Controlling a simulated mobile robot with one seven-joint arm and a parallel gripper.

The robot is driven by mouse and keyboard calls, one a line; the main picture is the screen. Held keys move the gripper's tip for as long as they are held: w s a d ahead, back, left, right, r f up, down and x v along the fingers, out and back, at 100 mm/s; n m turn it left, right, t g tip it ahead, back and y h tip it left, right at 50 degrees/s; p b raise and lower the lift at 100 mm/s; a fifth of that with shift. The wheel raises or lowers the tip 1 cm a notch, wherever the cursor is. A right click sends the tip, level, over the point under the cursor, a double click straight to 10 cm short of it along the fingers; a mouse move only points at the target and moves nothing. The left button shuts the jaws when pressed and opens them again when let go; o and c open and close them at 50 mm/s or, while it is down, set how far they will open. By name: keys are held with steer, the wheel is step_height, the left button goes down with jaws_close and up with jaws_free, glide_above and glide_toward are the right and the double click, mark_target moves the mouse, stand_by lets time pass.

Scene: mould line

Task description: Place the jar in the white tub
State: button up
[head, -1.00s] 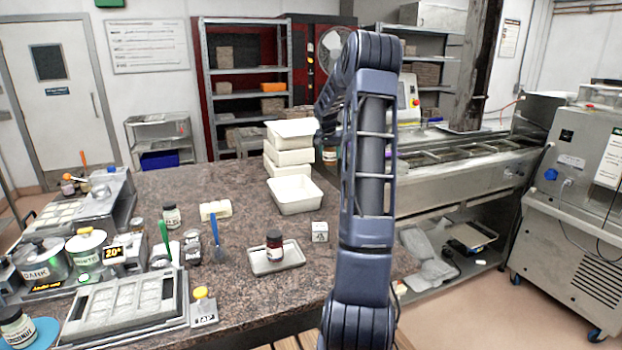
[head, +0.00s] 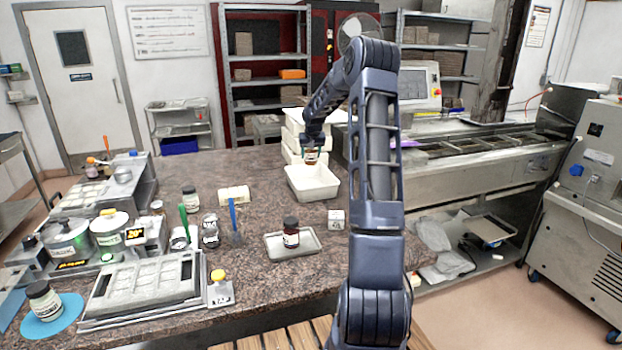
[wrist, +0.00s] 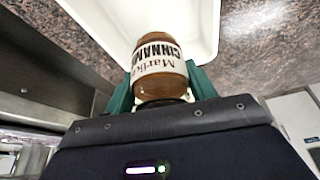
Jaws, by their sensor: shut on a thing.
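My gripper (wrist: 155,95) is shut on a brown jar (wrist: 158,84) whose white label reads "CINNAM…". In the head view the held jar (head: 311,156) is above the back part of the white tub (head: 313,194), which stands open on the speckled counter. In the wrist view the tub (wrist: 207,14) shows beyond the jar. The tub's inside looks empty where it can be seen. I cannot tell the exact gap between jar and tub. My gripper in the head view (head: 311,148) is small and partly hidden behind its own wrist.
Stacked white tubs (head: 292,136) stand just behind the open tub. In front are a grey tray (head: 272,248) with a dark jar (head: 291,232) on it and a small white cube (head: 336,219). Further left are jars, tools and a mould (head: 140,288).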

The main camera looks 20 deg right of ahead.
step_height(320, 180, down, 12)
steer(key=shift+f, duration=0.1)
stand_by(0.5)
steer(key=o, duration=1.1)
steer(key=shift+f, duration=0.1)
steer(key=shift+o, duration=0.2)
